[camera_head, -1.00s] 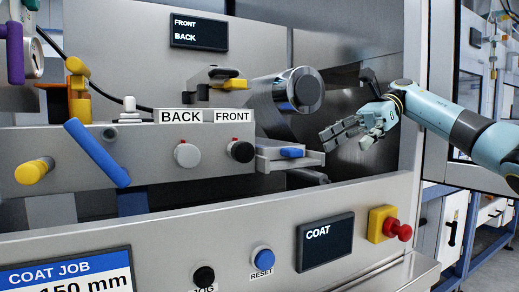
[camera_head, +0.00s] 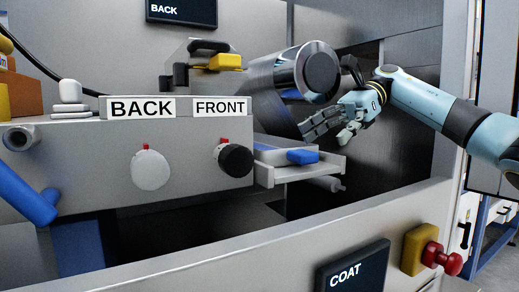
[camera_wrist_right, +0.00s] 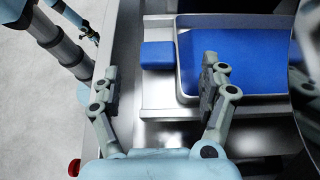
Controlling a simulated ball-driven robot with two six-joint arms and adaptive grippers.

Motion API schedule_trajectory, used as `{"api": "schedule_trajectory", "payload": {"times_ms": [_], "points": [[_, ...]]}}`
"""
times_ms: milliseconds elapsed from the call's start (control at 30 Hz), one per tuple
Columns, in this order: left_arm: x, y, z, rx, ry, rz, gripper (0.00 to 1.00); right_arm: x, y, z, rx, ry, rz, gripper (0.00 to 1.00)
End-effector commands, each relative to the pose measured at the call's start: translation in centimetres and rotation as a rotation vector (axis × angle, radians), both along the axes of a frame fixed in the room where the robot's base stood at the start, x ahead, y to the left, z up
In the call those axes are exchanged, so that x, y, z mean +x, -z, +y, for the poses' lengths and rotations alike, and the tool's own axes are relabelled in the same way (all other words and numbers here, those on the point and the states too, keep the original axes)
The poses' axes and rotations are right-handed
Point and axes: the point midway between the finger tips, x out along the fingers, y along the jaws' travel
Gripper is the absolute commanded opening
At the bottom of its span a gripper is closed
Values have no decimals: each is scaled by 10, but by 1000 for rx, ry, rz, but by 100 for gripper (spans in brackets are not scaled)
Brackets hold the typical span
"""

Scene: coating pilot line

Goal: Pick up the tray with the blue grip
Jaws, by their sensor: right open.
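The tray with the blue grip sits on a ledge right of the FRONT label. Its metal side (camera_head: 272,155) and blue grip (camera_head: 302,157) show in the head view. In the right wrist view the tray (camera_wrist_right: 183,88) has a metal rim and a blue inside, and the grip (camera_wrist_right: 158,55) is a blue block on its left. My right gripper (camera_head: 333,130) is open and empty, above and right of the grip. In the wrist view its fingers (camera_wrist_right: 160,66) are spread, one on each side of the grip in the picture. I cannot see contact. My left gripper is out of view.
A shiny metal roller (camera_head: 322,73) lies just above the tray, close to the right hand. Black knob (camera_head: 236,160) and white knob (camera_head: 150,170) stick out left of it. A panel with a COAT screen (camera_head: 352,272) and red button (camera_head: 441,259) runs in front.

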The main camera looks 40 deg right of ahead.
Motion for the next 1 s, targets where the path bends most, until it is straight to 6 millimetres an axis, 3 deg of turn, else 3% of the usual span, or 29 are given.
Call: {"api": "schedule_trajectory", "payload": {"times_ms": [400,700,1000], "points": [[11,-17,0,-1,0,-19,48,3,22,47,2,0,1,78],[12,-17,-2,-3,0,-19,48,4,26,51,1,1,0,78],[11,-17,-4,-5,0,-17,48,4,25,51,1,1,0,39]]}}
